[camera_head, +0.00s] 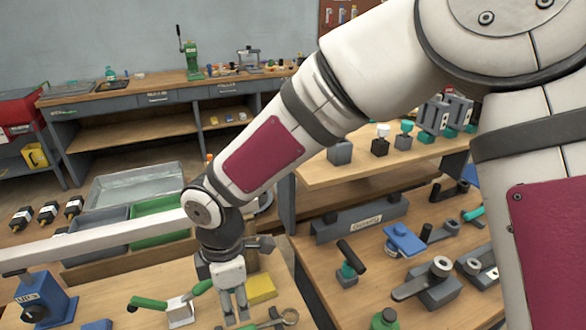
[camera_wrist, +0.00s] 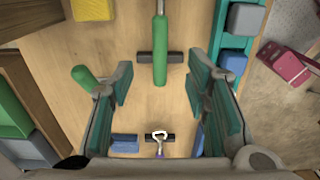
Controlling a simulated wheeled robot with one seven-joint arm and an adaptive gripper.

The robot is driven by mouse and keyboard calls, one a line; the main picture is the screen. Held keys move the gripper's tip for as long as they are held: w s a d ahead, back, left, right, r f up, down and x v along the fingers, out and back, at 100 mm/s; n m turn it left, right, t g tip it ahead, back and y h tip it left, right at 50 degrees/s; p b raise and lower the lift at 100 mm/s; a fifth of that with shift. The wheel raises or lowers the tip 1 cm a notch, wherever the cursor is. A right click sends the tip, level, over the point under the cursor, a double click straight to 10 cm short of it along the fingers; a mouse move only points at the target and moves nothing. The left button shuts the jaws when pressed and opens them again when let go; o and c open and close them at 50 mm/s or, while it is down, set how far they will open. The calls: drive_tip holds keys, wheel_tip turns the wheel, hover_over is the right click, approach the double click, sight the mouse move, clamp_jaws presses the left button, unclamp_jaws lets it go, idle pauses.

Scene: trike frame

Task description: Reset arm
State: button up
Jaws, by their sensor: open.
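My gripper (camera_head: 237,312) points down over the wooden workbench near the bottom middle of the head view. It is open. In the wrist view its two fingers with teal pads (camera_wrist: 163,95) stand wide apart with nothing held between them. A toggle clamp with green handles (camera_head: 180,310) is just left of my gripper in the head view. A long green handle (camera_wrist: 160,52) shows below and beyond the finger gap in the wrist view. My arm crosses the head view from the upper right and hides part of the benches.
A yellow block (camera_head: 261,288) is right of my gripper, with a wrench (camera_head: 288,317) nearby. A blue vise-like tool (camera_head: 44,298) stands at the left. A green bin (camera_head: 160,222) and a grey tray (camera_head: 137,187) lie behind. The right bench holds several clamps and fixtures (camera_head: 430,285).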

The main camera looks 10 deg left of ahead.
drive_tip(key=w+d+r+m+t+h, duration=0.1)
drive_tip(key=w+d+r+m, duration=0.1)
drive_tip(key=d+r+m, duration=0.6)
drive_tip(key=w+d+r+m+t+h, duration=0.15)
drive_tip(key=d+r, duration=0.35)
drive_tip(key=d, duration=0.7)
drive_tip(key=s+d+r+m+t+y, duration=0.1)
drive_tip(key=s+d+r+m, duration=0.3)
drive_tip(key=d+m, duration=0.3)
drive_tip(key=s+d+r+m+t+y, duration=0.1)
drive_tip(key=s+d+r+m, duration=0.3)
drive_tip(key=s+d+m, duration=0.3)
drive_tip(key=shift+s+d+m, duration=0.2)
drive_tip(key=shift+d+m, duration=0.15)
drive_tip(key=shift+d, duration=0.75)
